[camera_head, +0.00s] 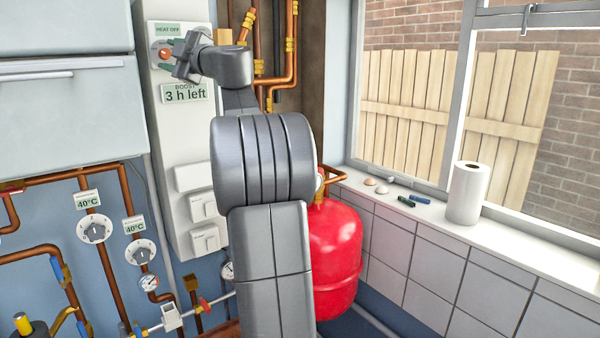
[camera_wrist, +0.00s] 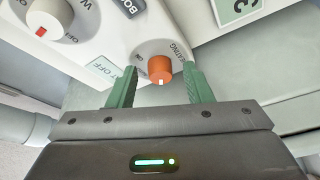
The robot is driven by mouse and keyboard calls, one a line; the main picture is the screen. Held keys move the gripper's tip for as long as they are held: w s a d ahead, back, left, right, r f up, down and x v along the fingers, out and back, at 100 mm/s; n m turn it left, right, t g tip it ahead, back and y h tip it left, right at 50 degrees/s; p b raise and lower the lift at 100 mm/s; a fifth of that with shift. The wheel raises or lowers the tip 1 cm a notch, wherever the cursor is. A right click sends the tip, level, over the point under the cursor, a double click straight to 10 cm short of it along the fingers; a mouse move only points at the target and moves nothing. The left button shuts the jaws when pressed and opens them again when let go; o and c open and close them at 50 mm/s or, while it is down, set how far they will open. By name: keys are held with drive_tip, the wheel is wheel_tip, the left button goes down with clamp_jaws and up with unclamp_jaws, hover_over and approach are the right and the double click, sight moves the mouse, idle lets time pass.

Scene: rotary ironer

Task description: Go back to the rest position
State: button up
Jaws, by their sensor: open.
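My gripper (camera_head: 180,62) is raised at the upper part of the white control panel (camera_head: 177,130). In the wrist view my gripper (camera_wrist: 156,80) is open, with its two green fingers on either side of an orange-red knob (camera_wrist: 160,70). I cannot tell whether the fingers touch the knob. A label ending in "T OFF" shows beside it; in the head view the label reads "HEAT OFF" (camera_head: 168,29). A white dial with a red mark (camera_wrist: 48,18) is at the wrist view's upper left. My arm hides part of the panel in the head view.
A red tank (camera_head: 337,260) stands right of my arm. Copper pipes with dials (camera_head: 94,229) run along the left wall. A grey-white cabinet (camera_head: 70,115) hangs at the left. The windowsill at right holds a paper roll (camera_head: 467,193) and small items.

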drive_tip(key=m, duration=0.2)
drive_tip(key=m+t, duration=0.1)
drive_tip(key=m, duration=0.1)
drive_tip(key=shift+s+a+f+t, duration=0.1)
drive_tip(key=shift+f+t, duration=0.1)
drive_tip(key=shift+t, duration=0.1)
drive_tip(key=m+t, duration=0.1)
drive_tip(key=m, duration=0.1)
drive_tip(key=m+t, duration=0.1)
drive_tip(key=m, duration=0.2)
drive_tip(key=shift+s+a+f, duration=0.1)
drive_tip(key=shift+a, duration=0.05)
drive_tip(key=m, duration=0.1)
drive_tip(key=m+t+b, duration=0.1)
drive_tip(key=m, duration=0.1)
drive_tip(key=m+t+h+b, duration=0.1)
drive_tip(key=shift+a+f, duration=0.1)
drive_tip(key=shift+f, duration=0.15)
drive_tip(key=shift+s+m+t+h+b, duration=0.1)
drive_tip(key=shift+m+t+h+b, duration=0.25)
drive_tip(key=shift+m, duration=0.55)
drive_tip(key=shift+r+m+t, duration=0.15)
drive_tip(key=shift+m+t, duration=0.1)
drive_tip(key=shift+m, duration=0.15)
